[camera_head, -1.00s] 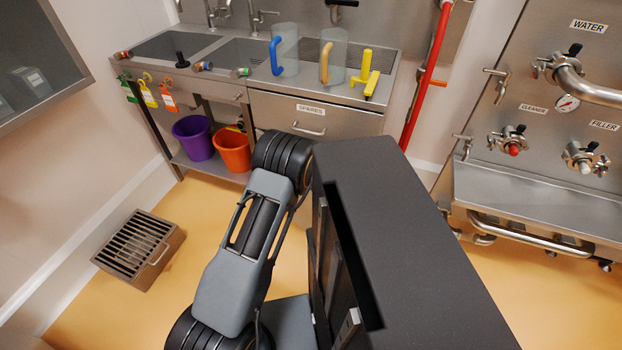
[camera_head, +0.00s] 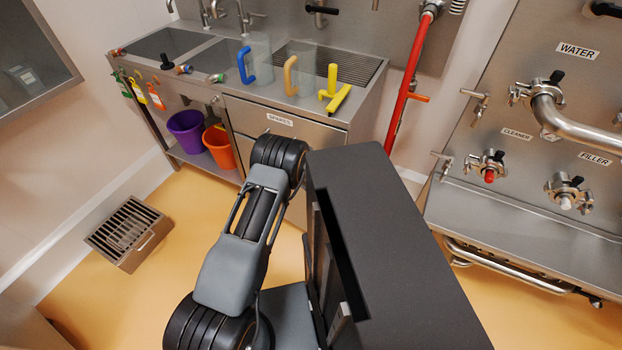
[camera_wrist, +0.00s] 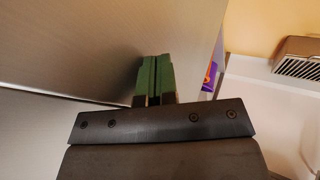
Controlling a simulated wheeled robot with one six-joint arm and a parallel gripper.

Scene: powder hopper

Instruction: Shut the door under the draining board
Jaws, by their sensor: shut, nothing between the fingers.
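The draining board (camera_head: 345,63) is the ridged right part of the steel sink unit in the head view. Under it is a drawer front labelled SPARES (camera_head: 320,133). The door below that is mostly hidden behind my arm, so I cannot tell how far open it is there. In the wrist view, a large brushed-steel panel (camera_wrist: 90,40), probably this door, fills the upper left, with its edge at the right. My gripper (camera_wrist: 156,60) has its green fingers together, empty, close to the panel. I cannot tell whether they touch it. The gripper is hidden in the head view.
A purple bucket (camera_head: 185,131) and an orange bucket (camera_head: 219,147) stand on the shelf left of the drawer. A red pipe (camera_head: 405,85) and valve panel are right. A floor grate (camera_head: 128,233) lies left; floor there is clear.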

